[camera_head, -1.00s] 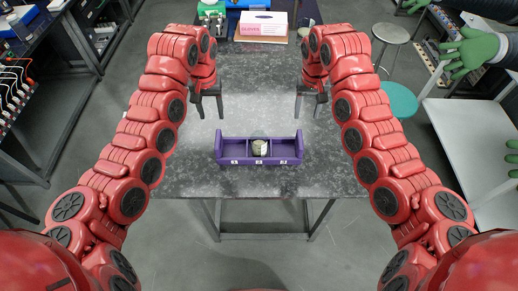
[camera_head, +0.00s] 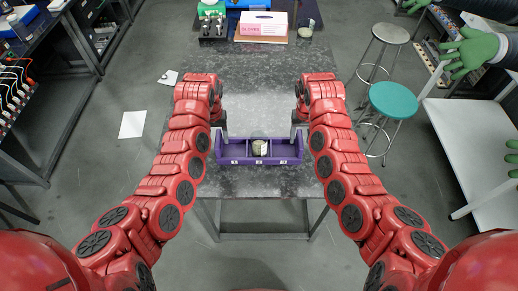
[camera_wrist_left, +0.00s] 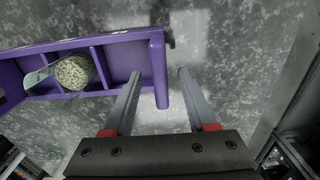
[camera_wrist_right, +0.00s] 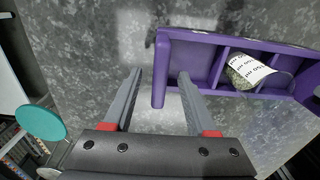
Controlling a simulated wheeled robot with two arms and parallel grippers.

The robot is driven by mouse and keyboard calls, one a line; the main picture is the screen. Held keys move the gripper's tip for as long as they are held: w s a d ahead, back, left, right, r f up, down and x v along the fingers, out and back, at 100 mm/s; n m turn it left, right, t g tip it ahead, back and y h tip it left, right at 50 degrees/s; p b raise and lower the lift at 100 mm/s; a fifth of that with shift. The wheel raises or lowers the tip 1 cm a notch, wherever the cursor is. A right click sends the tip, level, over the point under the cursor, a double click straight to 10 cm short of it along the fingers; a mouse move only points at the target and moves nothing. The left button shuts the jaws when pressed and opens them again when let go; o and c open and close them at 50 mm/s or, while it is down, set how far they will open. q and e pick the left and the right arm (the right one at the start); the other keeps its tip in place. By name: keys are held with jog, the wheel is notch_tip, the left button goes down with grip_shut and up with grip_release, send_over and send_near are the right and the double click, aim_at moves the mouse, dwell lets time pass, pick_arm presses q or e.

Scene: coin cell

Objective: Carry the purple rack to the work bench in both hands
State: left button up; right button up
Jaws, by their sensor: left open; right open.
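The purple rack (camera_head: 235,152) lies on the grey speckled table in the head view, its long side across the picture. A small container with speckled contents (camera_head: 259,149) stands in its middle compartment. My left gripper (camera_wrist_left: 160,76) is open, with one finger on each side of the rack's end wall (camera_wrist_left: 158,62) in the left wrist view. My right gripper (camera_wrist_right: 160,76) is open, with its fingers either side of the opposite end wall (camera_wrist_right: 161,60) in the right wrist view. In the head view my forearms partly hide both grippers.
A pink-and-white box (camera_head: 263,24), a dark block with several pegs (camera_head: 213,27) and a beaker (camera_head: 306,28) stand at the table's far end. A teal stool (camera_head: 393,99) and a metal stool (camera_head: 389,33) stand to the right. A white table (camera_head: 470,130) is further right.

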pick_arm(q)
jog(key=shift+f, duration=2.15)
pick_arm(e)
jog(key=shift+f, duration=2.15)
pick_arm(q)
grip_shut()
pick_arm(e)
grip_shut()
